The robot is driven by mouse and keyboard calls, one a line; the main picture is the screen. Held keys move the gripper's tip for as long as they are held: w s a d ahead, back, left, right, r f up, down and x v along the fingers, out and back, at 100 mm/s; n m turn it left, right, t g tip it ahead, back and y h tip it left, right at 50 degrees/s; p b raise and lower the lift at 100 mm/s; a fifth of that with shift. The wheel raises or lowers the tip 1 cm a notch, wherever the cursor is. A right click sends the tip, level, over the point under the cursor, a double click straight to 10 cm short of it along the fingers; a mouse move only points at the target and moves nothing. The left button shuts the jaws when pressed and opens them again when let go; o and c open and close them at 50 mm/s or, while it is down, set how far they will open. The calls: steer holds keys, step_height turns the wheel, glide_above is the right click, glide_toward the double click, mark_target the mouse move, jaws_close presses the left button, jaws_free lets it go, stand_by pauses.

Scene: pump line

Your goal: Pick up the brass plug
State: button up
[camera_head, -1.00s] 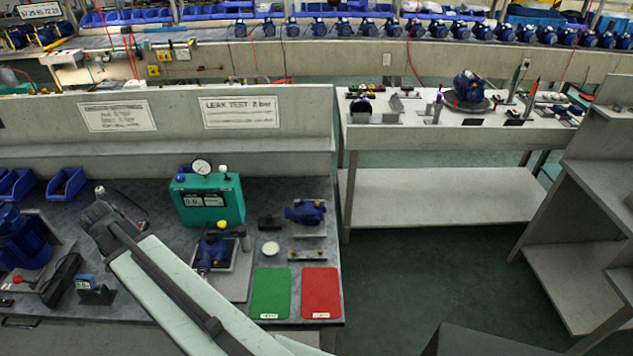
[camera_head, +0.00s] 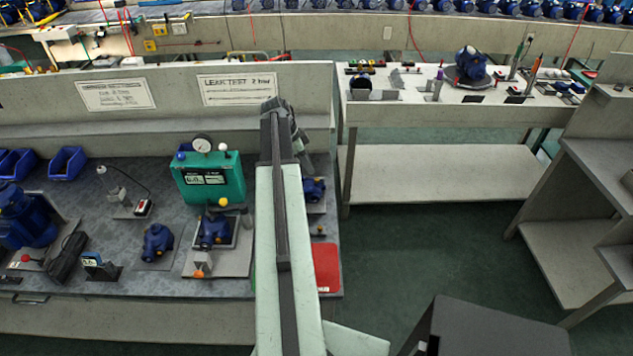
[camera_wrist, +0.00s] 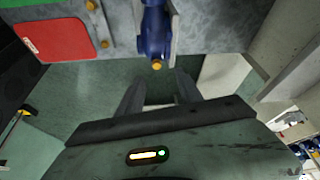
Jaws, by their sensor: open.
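A small brass-coloured piece (camera_wrist: 157,64) shows at the near end of a blue pump body (camera_wrist: 154,30) in the wrist view. Another brass-coloured piece (camera_wrist: 104,44) sits on a narrow grey rail beside the red mat. I cannot tell for sure which one is the brass plug. My gripper (camera_wrist: 158,88) is open and empty, its fingers pointing at the pump's brass end. Their height difference is unclear. In the head view my arm hides much of this area; part of the blue pump (camera_head: 314,189) and a brass piece (camera_head: 321,235) show to its right.
The red mat (camera_head: 327,267) lies at the bench's right edge, beside open floor. A teal leak tester (camera_head: 208,179), a blue pump in a cradle (camera_head: 213,230) and another blue pump (camera_head: 157,241) stand left of my arm. A grey partition (camera_head: 230,92) backs the bench.

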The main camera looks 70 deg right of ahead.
mark_target(316, 179)
steer(key=shift+b+x, duration=0.3)
steer(key=shift+x, duration=0.5)
steer(key=b+x, duration=0.4)
steer(key=x, duration=0.1)
steer(key=shift+a+f+b, duration=0.2)
steer(key=shift+a+b, duration=0.1)
steer(key=shift+b, duration=0.1)
steer(key=shift+r, duration=0.25)
jaws_close()
